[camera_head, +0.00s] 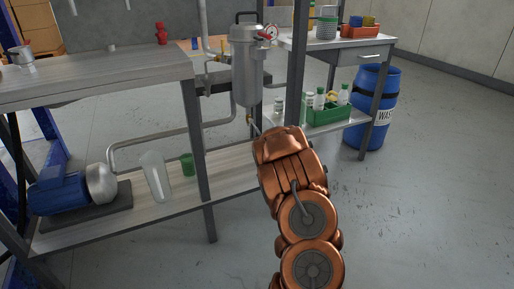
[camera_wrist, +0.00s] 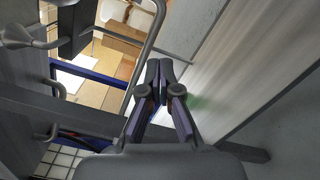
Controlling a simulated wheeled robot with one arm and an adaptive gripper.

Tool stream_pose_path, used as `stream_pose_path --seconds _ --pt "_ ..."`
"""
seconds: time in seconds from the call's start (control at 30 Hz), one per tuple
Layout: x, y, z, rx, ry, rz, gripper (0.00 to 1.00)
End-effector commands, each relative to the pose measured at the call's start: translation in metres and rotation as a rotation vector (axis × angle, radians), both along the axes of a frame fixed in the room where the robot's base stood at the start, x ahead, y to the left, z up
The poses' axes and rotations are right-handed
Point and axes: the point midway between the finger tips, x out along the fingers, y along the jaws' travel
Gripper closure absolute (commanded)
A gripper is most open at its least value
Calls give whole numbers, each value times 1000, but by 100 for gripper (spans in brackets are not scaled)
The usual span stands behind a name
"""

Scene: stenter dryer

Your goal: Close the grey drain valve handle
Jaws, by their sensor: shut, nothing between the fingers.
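A steel filter housing (camera_head: 246,65) hangs upright beside the bench post. Below it is a small brass drain valve (camera_head: 249,119). A thin grey piece, perhaps its handle, slants down from there toward my arm; its exact position is too small to tell. My copper-coloured arm reaches up to this area in the head view and hides my gripper there. In the wrist view my gripper (camera_wrist: 160,68) is shut, its fingertips together with nothing between them. I cannot make out the drain handle for certain in the wrist view.
A green crate of bottles (camera_head: 328,114) sits on the right-hand shelf, with a blue waste drum (camera_head: 374,106) behind. A dark bench post (camera_head: 296,65) stands close to my arm. A blue pump (camera_head: 66,190) and a clear container (camera_head: 155,176) occupy the lower left shelf.

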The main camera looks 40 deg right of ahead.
Motion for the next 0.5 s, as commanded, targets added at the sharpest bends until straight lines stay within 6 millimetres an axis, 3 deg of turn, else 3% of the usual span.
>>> stream_pose_path --seconds 0.17,0.5 --pt "5 -2 -3 -20 -14 6 100" --pt "42 -17 -2 -18 -16 7 100"
